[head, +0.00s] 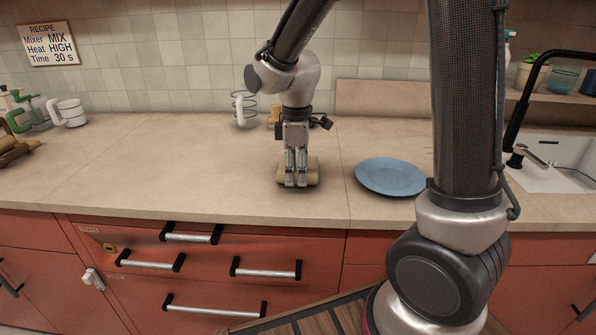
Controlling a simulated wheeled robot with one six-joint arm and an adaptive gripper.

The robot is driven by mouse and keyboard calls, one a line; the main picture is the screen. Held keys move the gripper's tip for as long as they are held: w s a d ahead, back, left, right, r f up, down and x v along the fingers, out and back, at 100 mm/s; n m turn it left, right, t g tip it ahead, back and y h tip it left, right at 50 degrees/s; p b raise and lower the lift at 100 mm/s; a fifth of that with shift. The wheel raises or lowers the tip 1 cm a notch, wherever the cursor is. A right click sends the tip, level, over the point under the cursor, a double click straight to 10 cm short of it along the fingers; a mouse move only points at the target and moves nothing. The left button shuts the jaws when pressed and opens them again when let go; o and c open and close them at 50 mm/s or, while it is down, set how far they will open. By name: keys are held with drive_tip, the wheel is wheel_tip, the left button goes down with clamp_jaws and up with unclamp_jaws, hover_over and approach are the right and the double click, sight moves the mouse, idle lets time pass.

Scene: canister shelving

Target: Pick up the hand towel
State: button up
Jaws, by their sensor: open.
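A tan rolled bundle, which looks like the hand towel (313,171), lies on the counter near its front edge, left of the blue plate. My gripper (296,183) points straight down at it, with the fingers low in front of or around the roll. The fingers hide its middle, and its ends show on both sides. My gripper is open. I cannot tell whether the fingers touch the roll.
A blue plate (391,176) lies to the right. A wire whisk with a white handle (239,108) stands behind. A white mug (70,112) and green items (30,112) are at the left, a sink (560,165) at the right. The counter left of my gripper is clear.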

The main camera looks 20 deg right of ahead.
drive_tip(key=shift+f, duration=0.15)
drive_tip(key=shift+c, duration=0.2)
clamp_jaws()
